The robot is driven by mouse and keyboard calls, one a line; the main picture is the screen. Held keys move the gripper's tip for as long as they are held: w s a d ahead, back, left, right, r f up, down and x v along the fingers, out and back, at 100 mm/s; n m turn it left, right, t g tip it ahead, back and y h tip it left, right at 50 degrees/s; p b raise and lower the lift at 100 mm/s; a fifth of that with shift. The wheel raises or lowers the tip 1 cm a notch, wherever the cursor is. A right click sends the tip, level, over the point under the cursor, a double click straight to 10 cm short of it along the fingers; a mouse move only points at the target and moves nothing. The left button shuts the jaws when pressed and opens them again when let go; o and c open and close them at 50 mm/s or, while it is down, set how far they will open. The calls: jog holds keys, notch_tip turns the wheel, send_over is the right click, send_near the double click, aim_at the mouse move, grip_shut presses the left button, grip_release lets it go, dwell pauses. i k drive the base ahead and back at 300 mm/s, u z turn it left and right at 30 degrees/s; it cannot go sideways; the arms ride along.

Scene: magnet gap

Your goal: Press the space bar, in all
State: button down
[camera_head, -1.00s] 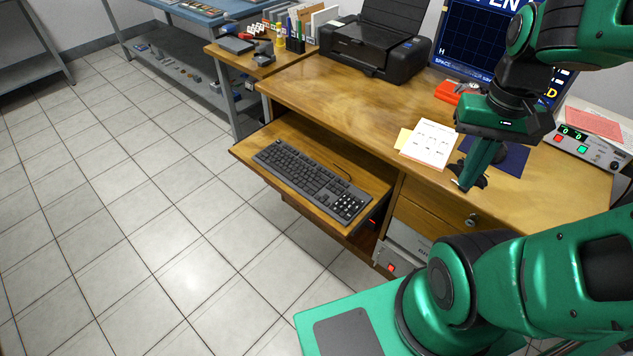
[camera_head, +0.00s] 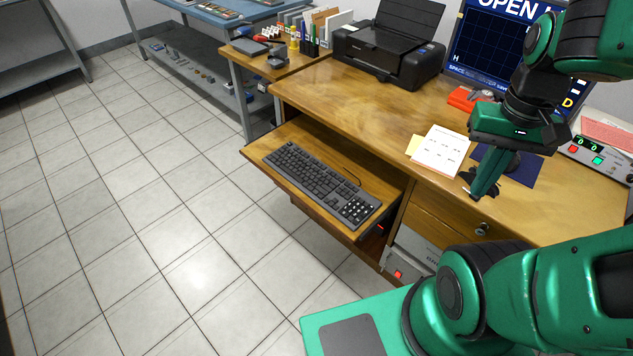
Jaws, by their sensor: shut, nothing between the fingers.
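The black keyboard (camera_head: 318,184) lies on the pulled-out wooden tray (camera_head: 256,153) under the desk. Its space bar is too small to make out clearly from here. My gripper (camera_head: 478,190) is shut and empty, pointing down above the right part of the desk's front edge. It is to the right of the keyboard and well apart from it. The monitor (camera_head: 492,42) at the back shows "OPEN" at the top and a line starting "SPACE" at the bottom; my arm covers part of its screen.
A black printer (camera_head: 388,55) stands at the desk's back left. Paper sheets (camera_head: 440,150) lie left of my gripper. A control box with red and green buttons (camera_head: 590,155) is at the right. The tiled floor (camera_head: 150,220) on the left is clear.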

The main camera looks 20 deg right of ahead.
aim_at(287, 171)
jog(key=u, duration=2.45)
jog(key=i, duration=1.55)
jog(key=z, duration=2.2)
